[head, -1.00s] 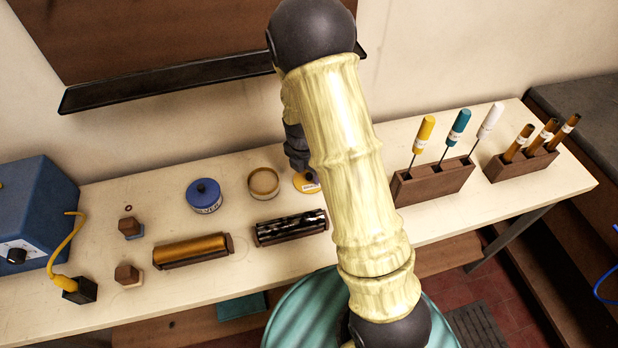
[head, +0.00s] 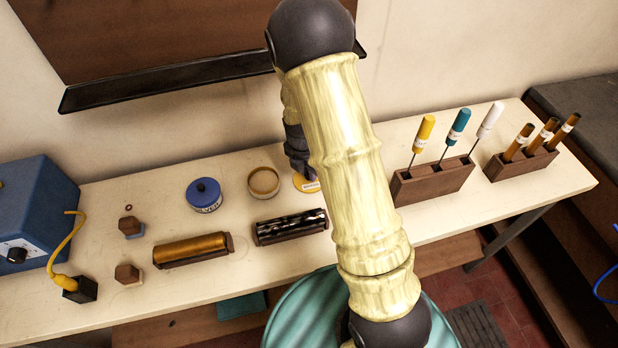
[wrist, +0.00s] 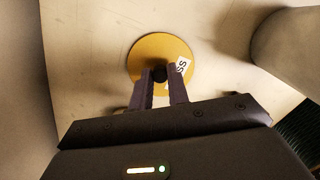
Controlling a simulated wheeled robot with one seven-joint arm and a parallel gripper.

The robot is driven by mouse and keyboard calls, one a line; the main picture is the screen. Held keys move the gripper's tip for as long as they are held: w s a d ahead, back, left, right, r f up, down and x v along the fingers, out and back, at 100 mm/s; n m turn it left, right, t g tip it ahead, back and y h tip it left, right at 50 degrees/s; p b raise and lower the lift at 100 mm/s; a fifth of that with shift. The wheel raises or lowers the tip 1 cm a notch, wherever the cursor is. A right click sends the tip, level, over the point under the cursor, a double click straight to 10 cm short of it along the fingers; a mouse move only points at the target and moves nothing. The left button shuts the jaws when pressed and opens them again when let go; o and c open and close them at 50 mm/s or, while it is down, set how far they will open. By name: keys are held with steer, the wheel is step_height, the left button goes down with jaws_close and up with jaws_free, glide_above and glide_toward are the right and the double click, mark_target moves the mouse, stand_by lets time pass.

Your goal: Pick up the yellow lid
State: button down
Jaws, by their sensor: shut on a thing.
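The yellow lid (wrist: 147,48) is a flat round disc with a dark knob (wrist: 159,74) at its middle and a white label with dark letters. In the wrist view my gripper (wrist: 160,80) has its two fingers on either side of the knob, shut on it. In the head view the lid (head: 304,184) shows only in part, at the bench top right of the open round tin (head: 263,182); my arm hides the rest and most of the gripper. I cannot tell whether the lid touches the bench.
A blue lidded tin (head: 204,195) stands left of the open tin. A dark roller in a holder (head: 291,227) and a brass roller (head: 191,250) lie in front. A wooden rack (head: 432,182) with three handled tools stands right of my arm. A blue box (head: 36,212) stands far left.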

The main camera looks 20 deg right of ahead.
step_height(320, 180, up, 10)
steer(key=shift+b, duration=0.3)
stand_by(0.3)
stand_by(0.6)
